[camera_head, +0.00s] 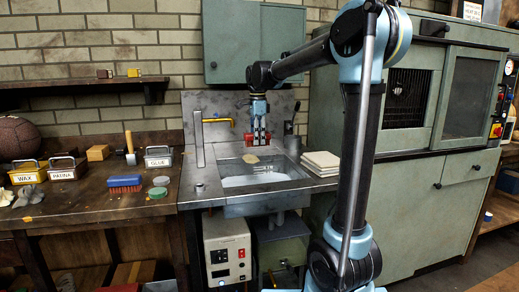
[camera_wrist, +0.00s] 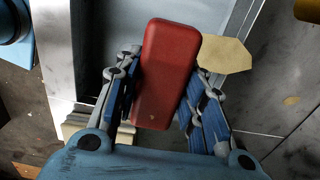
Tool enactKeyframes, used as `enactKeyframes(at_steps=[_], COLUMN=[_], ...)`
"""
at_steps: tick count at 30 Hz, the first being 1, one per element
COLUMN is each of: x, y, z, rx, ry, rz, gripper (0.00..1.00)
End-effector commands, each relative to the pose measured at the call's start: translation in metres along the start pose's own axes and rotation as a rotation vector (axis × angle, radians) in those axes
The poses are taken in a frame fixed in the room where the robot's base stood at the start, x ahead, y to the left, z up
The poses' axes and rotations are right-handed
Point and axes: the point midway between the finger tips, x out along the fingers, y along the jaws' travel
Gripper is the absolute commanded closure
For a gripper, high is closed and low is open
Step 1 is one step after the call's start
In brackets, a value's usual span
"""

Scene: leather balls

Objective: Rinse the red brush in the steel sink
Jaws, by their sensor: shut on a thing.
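The red brush (camera_wrist: 168,70) is a smooth red block with rounded corners in the wrist view. My gripper (camera_wrist: 163,78) is shut on it, with a finger against each long side. In the head view my gripper (camera_head: 258,138) points down over the back of the steel sink (camera_head: 230,208), with the brush's red showing between the fingers. The brush is above the basin, apart from its floor. Its underside is hidden. The yellow faucet (camera_head: 218,121) is behind and left of my gripper.
A beige flat piece (camera_head: 250,159) lies at the sink's back rim. Pale folded towels (camera_head: 320,160) lie right of the basin. On the left bench are a blue brush (camera_head: 125,181), a glue caddy (camera_head: 158,160) and round tins (camera_head: 158,192). A green cabinet (camera_head: 425,190) stands on the right.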

Motion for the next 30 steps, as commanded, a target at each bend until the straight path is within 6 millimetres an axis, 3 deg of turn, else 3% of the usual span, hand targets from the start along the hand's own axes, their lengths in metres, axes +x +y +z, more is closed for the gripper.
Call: enactKeyframes(at_steps=[5,12,30], x=[0.003,0.039,0.081], y=[0.0,0.002,0.003], z=[0.009,0.0,-0.003], rx=[-0.013,-0.017,-0.018], ry=[0.0,0.0,0.0], rz=[0.0,0.001,0.001], gripper=[0.83,0.83,0.83])
